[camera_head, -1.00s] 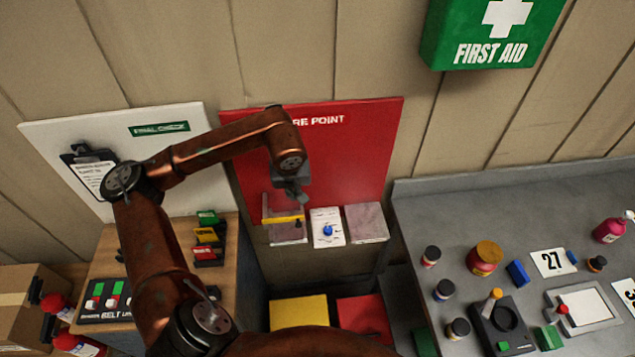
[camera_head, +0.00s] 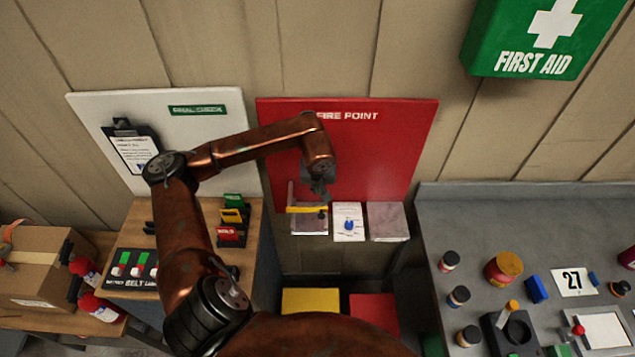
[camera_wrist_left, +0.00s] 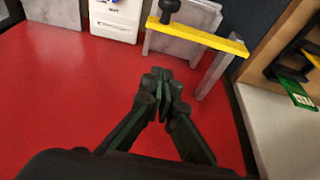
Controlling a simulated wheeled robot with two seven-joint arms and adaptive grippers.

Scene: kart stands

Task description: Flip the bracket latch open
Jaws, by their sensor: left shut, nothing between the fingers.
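The bracket latch is a yellow bar (camera_head: 304,209) with a black knob (camera_head: 322,214) at its right end. It lies about level across a grey bracket low on the red fire point board (camera_head: 365,165). My left gripper (camera_head: 320,194) is just above the bar's right part and partly hides the bracket. In the left wrist view the yellow bar (camera_wrist_left: 205,37) and black knob (camera_wrist_left: 170,10) are ahead of my left gripper (camera_wrist_left: 160,80). There its fingers are together, empty, with a gap to the bar. My right gripper is not in view.
A white box with a blue knob (camera_head: 349,224) and a grey block (camera_head: 387,222) stand right of the bracket. At left is a wooden bench (camera_head: 150,215) with colored switches. A grey worktop (camera_head: 470,215) with jars is at right.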

